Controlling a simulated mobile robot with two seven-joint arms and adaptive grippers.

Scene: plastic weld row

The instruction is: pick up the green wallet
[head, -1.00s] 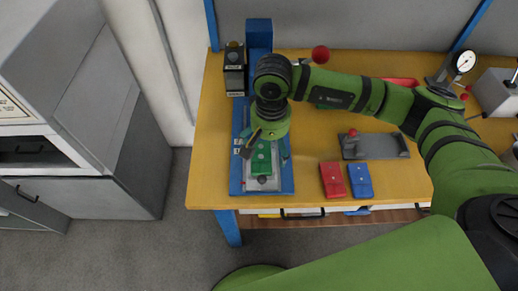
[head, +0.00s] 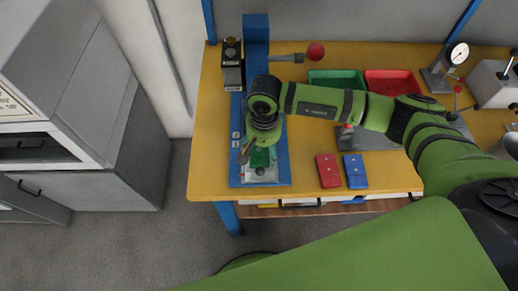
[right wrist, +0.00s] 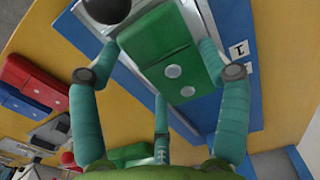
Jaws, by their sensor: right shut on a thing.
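The green wallet (head: 260,158) is at the front of the blue fixture (head: 281,165), over a pale plate, partly hidden by my right gripper (head: 258,153) in the head view. In the right wrist view the wallet (right wrist: 160,48) shows pale round studs and lies between the teal fingers of my right gripper (right wrist: 160,60). The gripper is shut on it, with fingertips at its two sides. I cannot tell whether the wallet is clear of the plate. My left gripper is not in view.
A red wallet (head: 327,171) and a blue wallet (head: 355,171) lie to the right. Behind are a green tray (head: 336,77), a red tray (head: 390,82) and a red-knobbed lever (head: 315,51). A black box (head: 232,68) stands beside the blue column (head: 256,38).

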